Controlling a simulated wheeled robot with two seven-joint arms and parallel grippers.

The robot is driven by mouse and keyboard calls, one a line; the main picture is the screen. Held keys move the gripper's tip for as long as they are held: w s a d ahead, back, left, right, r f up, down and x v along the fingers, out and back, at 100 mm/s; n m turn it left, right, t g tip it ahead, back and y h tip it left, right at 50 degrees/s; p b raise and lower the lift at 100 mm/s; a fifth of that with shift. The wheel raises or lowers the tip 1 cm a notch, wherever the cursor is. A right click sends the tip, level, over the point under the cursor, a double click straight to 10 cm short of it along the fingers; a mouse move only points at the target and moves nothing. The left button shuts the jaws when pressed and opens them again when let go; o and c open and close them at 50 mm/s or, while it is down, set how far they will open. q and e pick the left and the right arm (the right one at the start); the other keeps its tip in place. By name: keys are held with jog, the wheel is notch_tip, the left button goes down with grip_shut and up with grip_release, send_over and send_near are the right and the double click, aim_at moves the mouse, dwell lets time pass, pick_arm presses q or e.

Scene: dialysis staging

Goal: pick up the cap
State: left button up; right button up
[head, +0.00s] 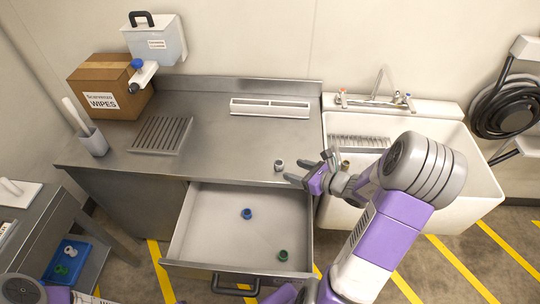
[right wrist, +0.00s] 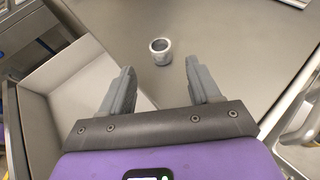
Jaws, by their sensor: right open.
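A small grey-white cap (head: 279,165) stands on the steel counter near its front edge, above the open drawer. It also shows in the right wrist view (right wrist: 161,51), open side up, ahead of the fingertips and between their lines. My right gripper (head: 308,171) is open and empty, just right of this cap and apart from it. Its two spread fingers show in the right wrist view (right wrist: 159,70). A blue cap (head: 247,213) and a green cap (head: 283,255) lie in the drawer (head: 200,235). My left gripper is not in view.
A white sink (head: 470,170) with a tap (head: 378,85) adjoins the counter at right. A slotted grate (head: 160,135), a wipes box (head: 108,85) and a white strip holder (head: 270,107) stand farther back. The counter's middle is clear. A blue tray (head: 70,262) sits lower left.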

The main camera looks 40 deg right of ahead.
aim_at(282, 165)
jog(key=shift+b+x, duration=0.35)
jog(key=shift+x, duration=0.65)
jog(key=b+x, duration=0.1)
jog(key=x, duration=0.3)
jog(key=shift+w+f+b, duration=0.15)
jog(key=shift+w+b, duration=0.05)
jog(key=shift+b, duration=0.1)
jog(key=shift+w, duration=0.2)
jog(key=c, duration=1.1)
notch_tip(282, 165, up, 10)
jog(key=p, duration=0.4)
jog(key=shift+f, duration=0.15)
jog(key=shift+r, duration=0.25)
